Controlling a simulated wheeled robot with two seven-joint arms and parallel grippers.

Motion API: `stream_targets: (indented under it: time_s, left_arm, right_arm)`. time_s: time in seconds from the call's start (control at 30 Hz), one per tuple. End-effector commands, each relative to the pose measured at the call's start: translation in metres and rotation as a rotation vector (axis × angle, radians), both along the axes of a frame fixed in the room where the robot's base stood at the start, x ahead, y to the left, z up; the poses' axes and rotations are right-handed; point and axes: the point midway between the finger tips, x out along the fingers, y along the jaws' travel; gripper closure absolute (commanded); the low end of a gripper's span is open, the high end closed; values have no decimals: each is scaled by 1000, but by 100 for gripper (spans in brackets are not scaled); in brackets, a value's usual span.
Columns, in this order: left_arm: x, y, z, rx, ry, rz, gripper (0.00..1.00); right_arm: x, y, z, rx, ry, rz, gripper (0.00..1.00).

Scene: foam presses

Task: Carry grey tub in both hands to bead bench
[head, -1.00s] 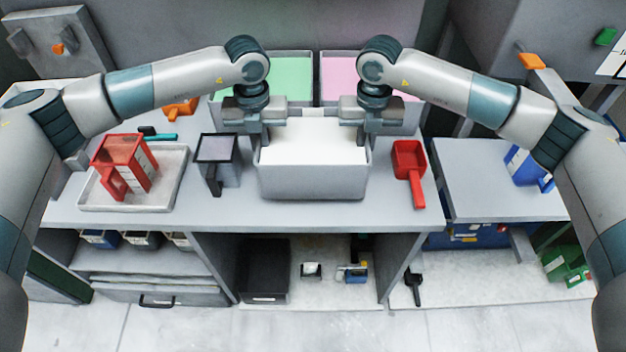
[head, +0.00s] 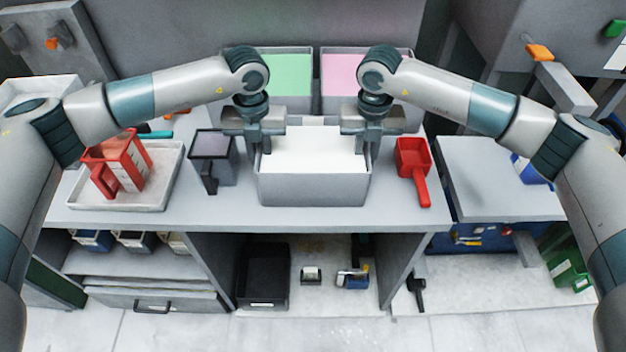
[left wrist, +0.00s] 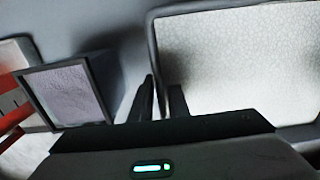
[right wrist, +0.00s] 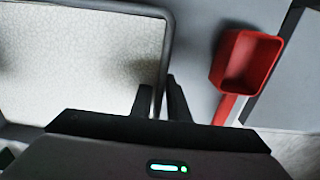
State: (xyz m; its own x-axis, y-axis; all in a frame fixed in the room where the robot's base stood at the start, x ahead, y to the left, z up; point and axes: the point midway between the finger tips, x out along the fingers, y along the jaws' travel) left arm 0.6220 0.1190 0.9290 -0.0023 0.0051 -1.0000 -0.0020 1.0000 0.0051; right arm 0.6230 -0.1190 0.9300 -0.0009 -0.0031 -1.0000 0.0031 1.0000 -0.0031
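The grey tub (head: 313,192) sits at the middle of the bench, level and filled with white speckled material (head: 314,150). I cannot tell whether its base touches the bench top. My left gripper (head: 265,145) is at the tub's left wall, and its fingers in the left wrist view (left wrist: 161,100) close in around the rim. My right gripper (head: 364,145) is at the right wall, and its fingers in the right wrist view (right wrist: 160,102) pinch the rim. Which bench is the bead bench is not clear to me.
A dark-rimmed container (head: 226,167) stands close left of the tub and a red scoop (head: 412,155) close right. A tray (head: 165,190) holds a red jug (head: 125,165). Green (head: 292,75) and pink (head: 350,75) bins stand behind. Floor (head: 310,335) in front is clear.

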Motion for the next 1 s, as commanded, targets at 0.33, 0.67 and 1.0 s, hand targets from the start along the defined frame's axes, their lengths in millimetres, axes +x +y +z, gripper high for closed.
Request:
stream_targets:
  time_s: [0.33, 0.67, 1.0]
  left_arm:
    - [0, -2, 2, -4, -1, -2, 77]
    - [1, -2, 28, -5, -5, -2, 77]
    - [1, -2, 86, -3, -4, -1, 77]
  right_arm:
    - [0, 1, 1, 2, 0, 2, 77]
    - [0, 2, 1, 3, 0, 3, 77]
    - [0, 2, 1, 3, 0, 3, 77]
